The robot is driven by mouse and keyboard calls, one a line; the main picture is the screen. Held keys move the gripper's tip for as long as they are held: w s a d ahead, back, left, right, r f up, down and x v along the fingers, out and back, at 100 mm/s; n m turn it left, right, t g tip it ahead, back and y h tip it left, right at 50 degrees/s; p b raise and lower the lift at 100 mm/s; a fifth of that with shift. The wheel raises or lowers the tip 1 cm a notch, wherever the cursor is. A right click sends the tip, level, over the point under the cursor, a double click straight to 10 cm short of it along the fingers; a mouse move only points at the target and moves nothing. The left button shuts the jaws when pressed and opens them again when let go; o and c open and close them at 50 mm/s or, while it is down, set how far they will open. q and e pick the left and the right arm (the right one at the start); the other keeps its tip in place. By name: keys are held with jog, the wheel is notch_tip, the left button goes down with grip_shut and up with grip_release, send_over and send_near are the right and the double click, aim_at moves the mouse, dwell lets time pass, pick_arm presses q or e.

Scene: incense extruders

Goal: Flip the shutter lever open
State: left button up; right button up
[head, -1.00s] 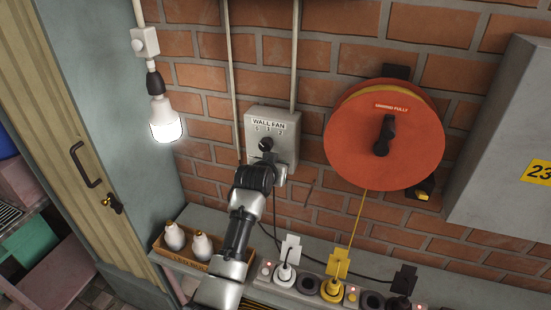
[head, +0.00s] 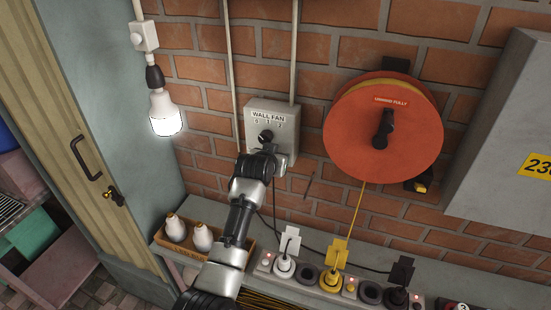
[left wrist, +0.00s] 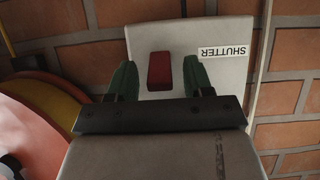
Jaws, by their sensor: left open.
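In the left wrist view, a pale box labelled SHUTTER (left wrist: 215,75) is seen upside down on the brick wall. Its red lever (left wrist: 159,72) appears between the two green fingers of my left gripper (left wrist: 159,62). The fingers stand apart, one on each side of the lever, and the gripper is open. I cannot tell whether either finger touches the lever. My right gripper is not in view.
An orange cable reel (head: 350,135) hangs to the right. Below are a shelf with a row of plugs (head: 335,255) and a wooden tray (head: 163,240) with white bottles. A lit bulb (head: 163,110) hangs left.

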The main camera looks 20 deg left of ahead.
pick_arm(q)
jog(key=b+v, duration=0.3)
jog(key=v, duration=0.8)
jog(key=shift+f, duration=0.15)
